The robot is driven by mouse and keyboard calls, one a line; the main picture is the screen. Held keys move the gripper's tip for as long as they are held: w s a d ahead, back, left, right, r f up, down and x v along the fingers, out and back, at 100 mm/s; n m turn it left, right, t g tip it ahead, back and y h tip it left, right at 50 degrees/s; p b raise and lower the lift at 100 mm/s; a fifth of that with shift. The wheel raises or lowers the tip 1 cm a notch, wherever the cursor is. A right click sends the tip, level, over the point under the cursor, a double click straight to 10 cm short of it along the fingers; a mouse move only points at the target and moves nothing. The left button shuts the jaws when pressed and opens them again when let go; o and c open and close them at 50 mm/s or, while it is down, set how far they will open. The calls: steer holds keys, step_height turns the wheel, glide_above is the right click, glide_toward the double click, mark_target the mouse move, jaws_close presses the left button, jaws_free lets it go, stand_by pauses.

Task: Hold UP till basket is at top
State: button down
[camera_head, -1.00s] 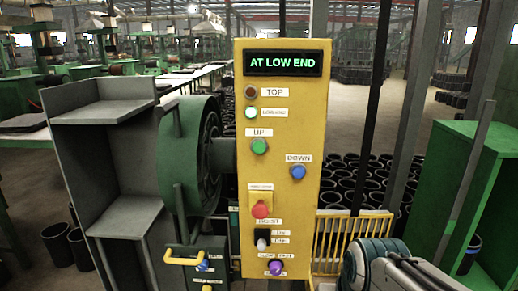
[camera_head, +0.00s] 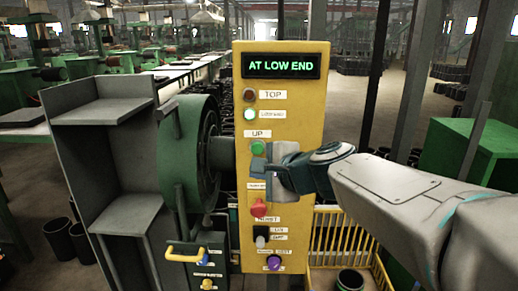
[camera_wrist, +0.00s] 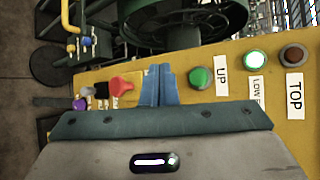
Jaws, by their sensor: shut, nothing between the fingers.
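The yellow control panel (camera_head: 310,215) has a display (camera_head: 282,65) reading AT LOW END. The green UP button (camera_head: 258,148) is visible just above my gripper (camera_head: 264,171); it also shows in the wrist view (camera_wrist: 201,78). In the wrist view my shut, empty blue fingertips (camera_wrist: 158,84) lie between the UP button and the red button (camera_wrist: 121,84), with a gap to the UP button. I cannot tell whether they touch the panel. The blue DOWN button is hidden behind my gripper. The yellow basket (camera_head: 330,218) is low, at the panel's right.
The low-end lamp (camera_head: 250,115) glows whitish green; the TOP lamp (camera_head: 249,95) looks dark brown. The red button (camera_head: 258,209) sits close below my gripper. A green drum (camera_head: 190,155) stands left of the panel, a green cabinet (camera_head: 470,145) at right.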

mark_target(257, 148)
steer(key=shift+w, duration=0.1)
steer(key=w+p, duration=0.1)
steer(key=w, duration=0.7)
steer(key=shift+w+d, duration=0.2)
steer(key=shift+w, duration=0.1)
stand_by(2.0)
steer(key=shift+w, duration=0.45)
